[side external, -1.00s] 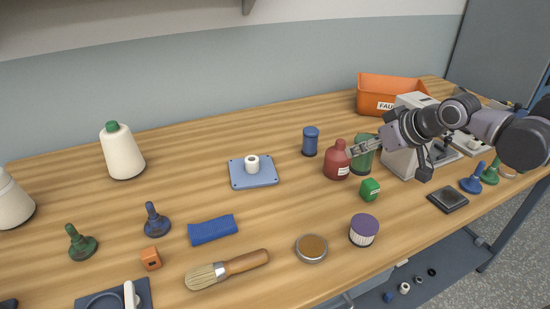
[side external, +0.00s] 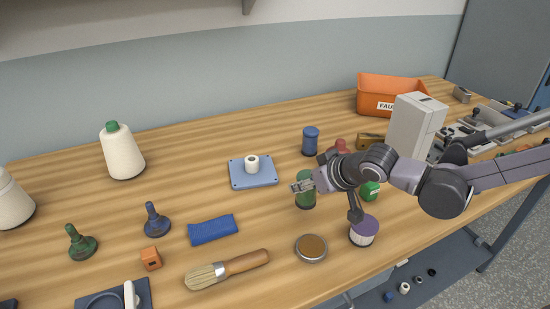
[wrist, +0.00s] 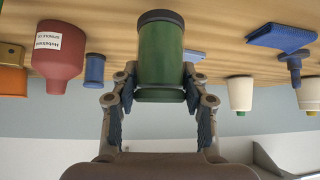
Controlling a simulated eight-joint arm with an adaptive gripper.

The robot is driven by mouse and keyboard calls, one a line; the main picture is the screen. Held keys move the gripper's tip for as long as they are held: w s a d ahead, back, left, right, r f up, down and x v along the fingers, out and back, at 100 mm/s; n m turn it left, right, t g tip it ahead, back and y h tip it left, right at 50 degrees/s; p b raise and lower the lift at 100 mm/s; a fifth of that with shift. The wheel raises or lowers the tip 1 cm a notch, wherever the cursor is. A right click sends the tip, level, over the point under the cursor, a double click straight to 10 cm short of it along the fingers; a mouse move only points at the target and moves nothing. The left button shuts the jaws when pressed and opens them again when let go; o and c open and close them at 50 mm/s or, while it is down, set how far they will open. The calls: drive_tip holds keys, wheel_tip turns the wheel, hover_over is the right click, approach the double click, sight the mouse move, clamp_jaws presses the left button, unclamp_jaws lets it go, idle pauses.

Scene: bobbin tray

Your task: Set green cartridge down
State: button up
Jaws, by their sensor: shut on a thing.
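The green cartridge (side external: 306,201) is in my gripper (side external: 302,186), upright, to the right of and nearer than the blue plate.
The blue plate (side external: 240,181) bears a white spool (side external: 252,164). A blue spool (side external: 310,141) stands behind. The red bottle (side external: 341,145) and green box (side external: 370,191) are partly hidden by my arm. A brown-topped tin (side external: 311,247) and purple-lidded jar (side external: 364,230) stand nearer. Wood left of the cartridge is clear.

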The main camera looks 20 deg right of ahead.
sight(307, 195)
drive_tip(key=shift+f, duration=1.75)
drive_tip(key=shift+f, duration=0.15)
drive_tip(key=o, duration=1.2)
drive_tip(key=shift+o, duration=0.2)
